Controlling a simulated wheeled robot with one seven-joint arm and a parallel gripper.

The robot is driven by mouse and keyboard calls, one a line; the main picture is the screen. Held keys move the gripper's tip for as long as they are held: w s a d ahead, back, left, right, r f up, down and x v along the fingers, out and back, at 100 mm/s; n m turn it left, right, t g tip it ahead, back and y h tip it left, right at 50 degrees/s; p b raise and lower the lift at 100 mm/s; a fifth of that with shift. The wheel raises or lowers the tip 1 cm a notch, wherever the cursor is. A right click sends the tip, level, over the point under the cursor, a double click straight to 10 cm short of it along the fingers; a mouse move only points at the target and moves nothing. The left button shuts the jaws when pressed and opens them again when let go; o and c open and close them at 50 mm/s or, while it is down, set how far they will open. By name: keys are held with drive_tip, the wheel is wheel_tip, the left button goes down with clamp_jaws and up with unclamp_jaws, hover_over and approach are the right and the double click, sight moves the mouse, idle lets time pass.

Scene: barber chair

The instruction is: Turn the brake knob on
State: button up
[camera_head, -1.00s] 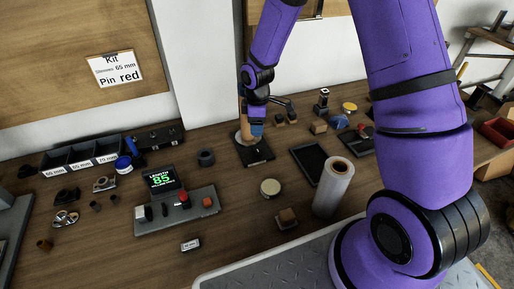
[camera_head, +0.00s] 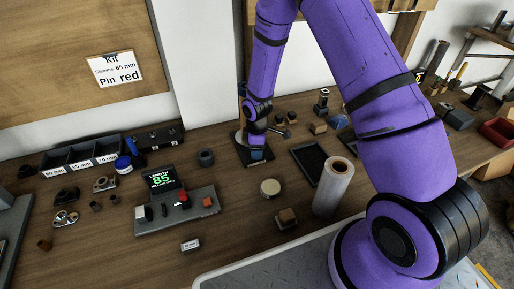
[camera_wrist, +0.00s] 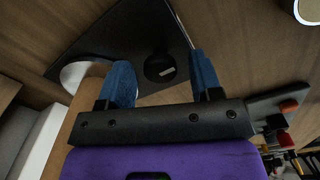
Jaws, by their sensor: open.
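A round black knob (camera_wrist: 160,67) sits on a dark base plate (camera_wrist: 125,35) in the wrist view; no label shows on it, so I cannot confirm it is the brake knob. My gripper (camera_wrist: 164,74) is open, its two blue fingers apart on either side of the knob in the picture. I cannot tell how far above it they are. In the head view my gripper (camera_head: 256,154) is low over the dark plate (camera_head: 243,156), and it hides the knob there.
A grey control panel (camera_head: 160,221) with a display reading 85, a red knob and an orange-red button stands to the left. A black ring (camera_head: 206,158), a round tin (camera_head: 270,188), a dark tray (camera_head: 308,162) and a white roll (camera_head: 334,188) are nearby. Bare tabletop lies in front of the plate.

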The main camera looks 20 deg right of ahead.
drive_tip(key=shift+c, duration=0.4)
drive_tip(key=c, duration=0.8)
drive_tip(key=shift+c, duration=0.2)
drive_tip(key=shift+m, duration=0.4)
drive_tip(key=m, duration=0.3)
drive_tip(key=shift+m, duration=0.3)
drive_tip(key=m, duration=0.9)
drive_tip(key=shift+m, duration=2.3)
